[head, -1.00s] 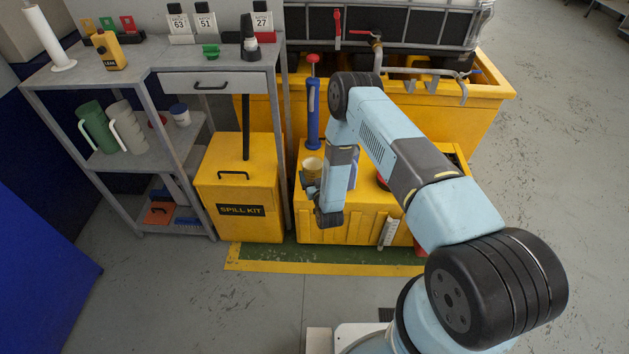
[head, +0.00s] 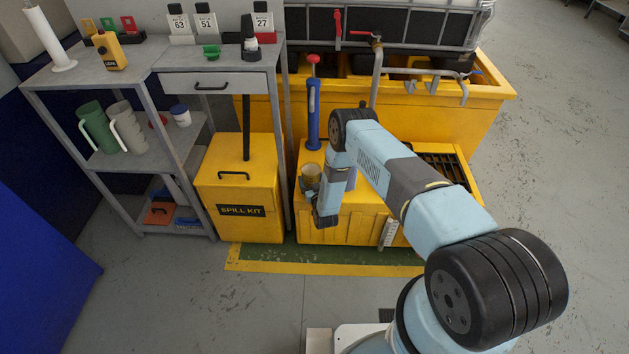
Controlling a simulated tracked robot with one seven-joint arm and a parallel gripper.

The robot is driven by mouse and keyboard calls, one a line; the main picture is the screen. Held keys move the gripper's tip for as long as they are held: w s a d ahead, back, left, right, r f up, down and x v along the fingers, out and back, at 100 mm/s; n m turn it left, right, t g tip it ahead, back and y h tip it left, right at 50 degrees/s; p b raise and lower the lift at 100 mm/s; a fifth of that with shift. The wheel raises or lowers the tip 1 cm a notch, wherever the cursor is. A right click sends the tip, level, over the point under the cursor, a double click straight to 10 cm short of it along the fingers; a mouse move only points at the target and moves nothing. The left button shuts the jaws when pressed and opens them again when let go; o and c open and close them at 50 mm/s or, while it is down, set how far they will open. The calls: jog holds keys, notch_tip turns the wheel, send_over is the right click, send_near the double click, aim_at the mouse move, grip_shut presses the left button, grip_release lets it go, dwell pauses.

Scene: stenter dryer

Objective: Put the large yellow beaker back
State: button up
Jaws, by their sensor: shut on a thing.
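A yellowish, open-topped beaker (head: 311,171) shows at the left side of my wrist, in front of the yellow station below the tank. It looks upright, with its mouth facing up. My gripper (head: 309,186) is at its near side and is shut on it. The fingers are small and dark here, and my wrist partly hides them, so the exact grip is unclear. Whether the beaker touches the yellow surface behind it cannot be told.
A blue pump with a red knob (head: 313,110) stands close behind the beaker. The yellow spill kit bin (head: 238,190) is to the left. A grey shelf holds a green jug (head: 97,127) and a pale jug (head: 128,128). A grating (head: 446,166) shows right of my arm.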

jog(key=o, duration=1.4)
jog(key=shift+s, duration=0.1)
jog(key=v, duration=1.2)
jog(key=shift+r, duration=0.1)
